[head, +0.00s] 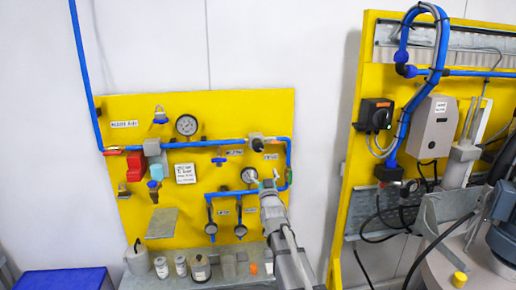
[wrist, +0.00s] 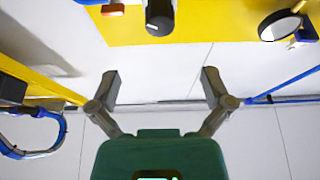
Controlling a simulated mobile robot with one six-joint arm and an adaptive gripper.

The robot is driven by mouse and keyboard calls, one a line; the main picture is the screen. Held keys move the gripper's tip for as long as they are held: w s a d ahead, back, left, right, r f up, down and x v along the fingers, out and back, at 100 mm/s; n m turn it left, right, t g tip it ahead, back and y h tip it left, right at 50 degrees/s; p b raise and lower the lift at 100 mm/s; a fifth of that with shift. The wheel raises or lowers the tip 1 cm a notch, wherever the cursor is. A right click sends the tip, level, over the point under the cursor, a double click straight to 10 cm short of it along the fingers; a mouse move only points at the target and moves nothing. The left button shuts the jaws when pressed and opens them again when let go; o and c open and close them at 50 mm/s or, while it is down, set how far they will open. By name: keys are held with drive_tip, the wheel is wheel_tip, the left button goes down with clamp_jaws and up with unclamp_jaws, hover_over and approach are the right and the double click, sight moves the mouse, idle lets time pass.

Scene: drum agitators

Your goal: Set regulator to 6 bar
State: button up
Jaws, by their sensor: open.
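A yellow panel (head: 220,110) carries blue air piping, with a dark knob (head: 256,142) on the upper right pipe, possibly the regulator. In the wrist view, a black knob (wrist: 159,17) with a pale mark is at the top centre, cut by the edge. My gripper (wrist: 161,77) is open and empty, its fingers apart and below the knob in that view. A gauge (wrist: 280,25) is at upper right there.
Small dial fittings (head: 211,228) hang low on the panel. A grey shelf (head: 225,283) with jars is below. A second yellow frame (head: 348,200) with a control box (head: 433,125) and cables stands to the right. White wall shows between the panels.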

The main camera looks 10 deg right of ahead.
sight(259, 150)
drive_tip(key=p+x, duration=0.5)
drive_tip(key=x, duration=0.8)
drive_tip(key=shift+w+r, duration=0.1)
drive_tip(key=shift+w, duration=0.05)
drive_tip(key=shift+c, duration=0.3)
drive_tip(key=c, duration=1.1)
